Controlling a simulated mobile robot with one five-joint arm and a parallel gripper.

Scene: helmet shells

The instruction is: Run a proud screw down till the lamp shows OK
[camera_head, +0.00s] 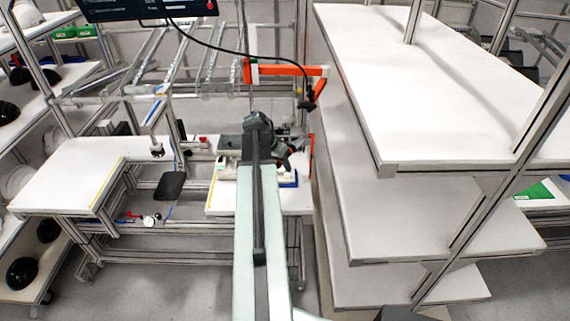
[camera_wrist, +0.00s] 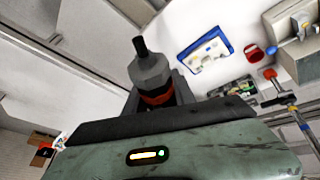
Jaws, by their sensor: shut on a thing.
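In the wrist view my gripper (camera_wrist: 158,98) is shut on a driver-like tool (camera_wrist: 150,70). The tool has a grey faceted body, a thin black end and an orange-red band between the jaws. A small yellow and green light strip (camera_wrist: 146,155) glows on the grey-green housing in front of it. In the head view my arm reaches over the white workbench (camera_head: 220,200), and my gripper (camera_head: 284,152) is partly hidden by my own arm. I cannot make out any screw, and I cannot read an OK lamp.
A blue-edged white tray (camera_wrist: 205,50) and a red ring-shaped item (camera_wrist: 253,50) lie on the bench. An orange bracket (camera_head: 285,69) hangs above it. A white shelf rack (camera_head: 440,85) stands close on the right; a white side table (camera_head: 65,185) is at left.

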